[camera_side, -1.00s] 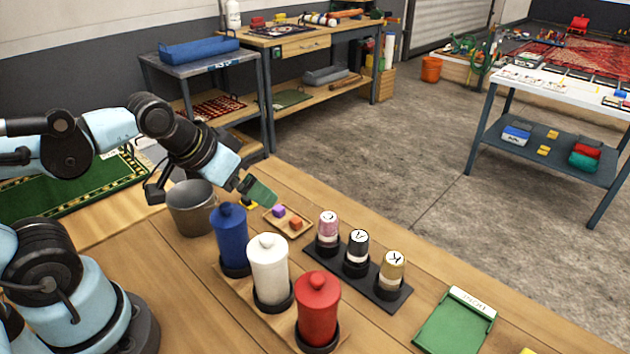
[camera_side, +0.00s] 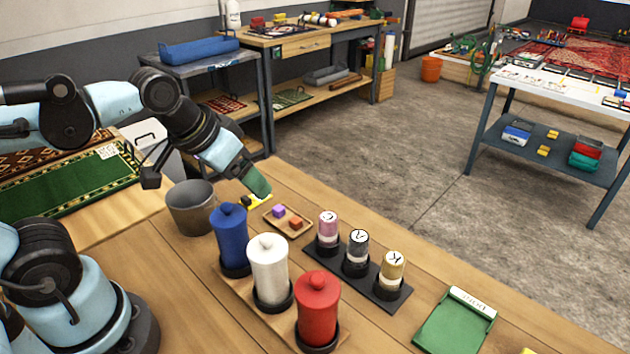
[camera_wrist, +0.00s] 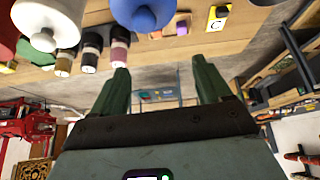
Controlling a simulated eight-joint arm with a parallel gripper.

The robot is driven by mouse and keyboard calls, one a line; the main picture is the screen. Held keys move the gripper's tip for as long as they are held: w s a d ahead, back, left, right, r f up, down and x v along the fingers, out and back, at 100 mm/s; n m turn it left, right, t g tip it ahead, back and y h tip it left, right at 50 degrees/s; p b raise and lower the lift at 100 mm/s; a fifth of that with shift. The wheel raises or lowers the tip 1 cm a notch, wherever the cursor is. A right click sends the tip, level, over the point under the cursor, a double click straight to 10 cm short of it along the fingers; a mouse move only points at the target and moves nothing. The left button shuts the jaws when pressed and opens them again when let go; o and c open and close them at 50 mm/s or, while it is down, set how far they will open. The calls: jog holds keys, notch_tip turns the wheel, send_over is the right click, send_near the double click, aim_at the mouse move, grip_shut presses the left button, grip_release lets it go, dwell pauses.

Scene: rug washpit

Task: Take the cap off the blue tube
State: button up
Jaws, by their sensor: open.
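The blue tube (camera_side: 231,245) stands upright in a black ring holder at the left end of a row of tubes. Its domed blue cap with a knob (camera_side: 228,210) is on top. In the wrist view the blue cap (camera_wrist: 143,14) shows at the top edge, partly cut off. My gripper (camera_side: 257,182) is above the table, beyond and to the right of the blue tube, apart from it. In the wrist view my gripper (camera_wrist: 164,82) has its green fingers spread with nothing between them.
Beside the blue tube stand a white tube (camera_side: 269,272) and a red tube (camera_side: 318,312). A black rack (camera_side: 375,283) with labelled spools, a small wooden tray (camera_side: 273,225) with two blocks, a grey bucket (camera_side: 190,210) and a green dustpan-like tray (camera_side: 450,325) are nearby.

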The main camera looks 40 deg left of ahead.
jog(key=s+d+r+n+g, duration=0.15)
jog(key=s+r+g, duration=0.3)
jog(key=r, duration=0.45)
send_over(225, 206)
jog(key=f, duration=0.6)
jog(key=shift+s+d+f, duration=0.1)
jog(key=shift+d+f, duration=0.05)
jog(key=shift+d, duration=0.1)
jog(key=shift+a+f, duration=0.15)
jog(key=shift+f, duration=1.2)
jog(key=shift+a+f, duration=0.15)
jog(key=shift+f, duration=1.15)
jog(key=c, duration=1.1)
